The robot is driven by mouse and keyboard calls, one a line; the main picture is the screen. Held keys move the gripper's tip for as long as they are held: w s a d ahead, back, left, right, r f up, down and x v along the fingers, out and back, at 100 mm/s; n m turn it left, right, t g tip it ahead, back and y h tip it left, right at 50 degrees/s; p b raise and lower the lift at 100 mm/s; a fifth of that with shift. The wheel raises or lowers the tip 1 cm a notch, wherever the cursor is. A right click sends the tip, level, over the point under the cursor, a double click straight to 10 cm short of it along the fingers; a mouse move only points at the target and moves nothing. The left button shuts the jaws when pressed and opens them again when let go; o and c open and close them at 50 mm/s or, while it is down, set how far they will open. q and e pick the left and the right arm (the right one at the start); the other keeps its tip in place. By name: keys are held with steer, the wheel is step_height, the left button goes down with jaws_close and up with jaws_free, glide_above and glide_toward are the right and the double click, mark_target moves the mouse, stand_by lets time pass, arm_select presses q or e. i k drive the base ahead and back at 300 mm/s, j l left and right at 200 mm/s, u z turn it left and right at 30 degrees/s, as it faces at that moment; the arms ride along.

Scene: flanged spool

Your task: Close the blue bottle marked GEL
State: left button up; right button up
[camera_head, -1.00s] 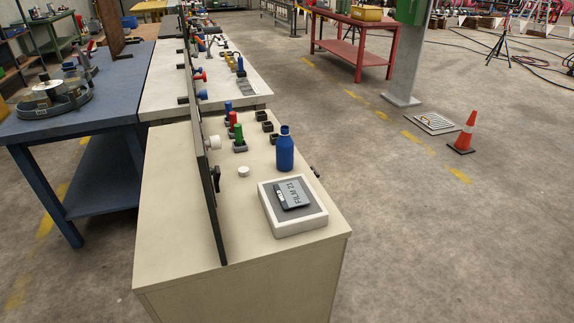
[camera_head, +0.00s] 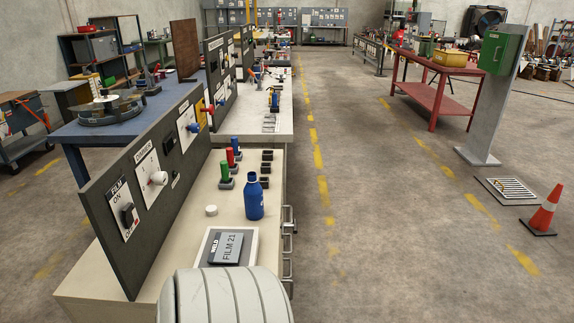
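A blue bottle (camera_head: 254,200) stands upright on the cream bench (camera_head: 205,185). Its narrow neck is blue and I see no white cap on it. Its marking is too small to read. A small white round cap (camera_head: 211,211) lies on the bench just left of the bottle, apart from it. Neither of my grippers is in view.
A grey pad marked FILM 21 (camera_head: 226,249) lies in front of the bottle. A dark upright panel (camera_head: 150,190) with switches runs along the left. Red and green pegs (camera_head: 225,172) and black sockets (camera_head: 266,168) stand behind. A pale ribbed form covers the bench's near end.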

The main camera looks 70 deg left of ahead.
mark_target(253, 191)
steer(key=i+l+u, duration=0.2)
steer(key=i, duration=0.3)
steer(key=i+l+u, duration=0.2)
steer(key=i, duration=0.3)
steer(key=i+j+u, duration=0.15)
steer(key=u, duration=0.35)
steer(key=i+u, duration=0.65)
steer(key=u, duration=0.3)
steer(key=i+l+u, duration=0.15)
steer(key=u, duration=0.35)
steer(key=i+u, duration=0.3)
steer(key=u, duration=0.15)
steer(key=i+l+u, duration=0.1)
steer(key=i+u, duration=0.35)
steer(key=i+l+u, duration=0.2)
steer(key=u, duration=0.3)
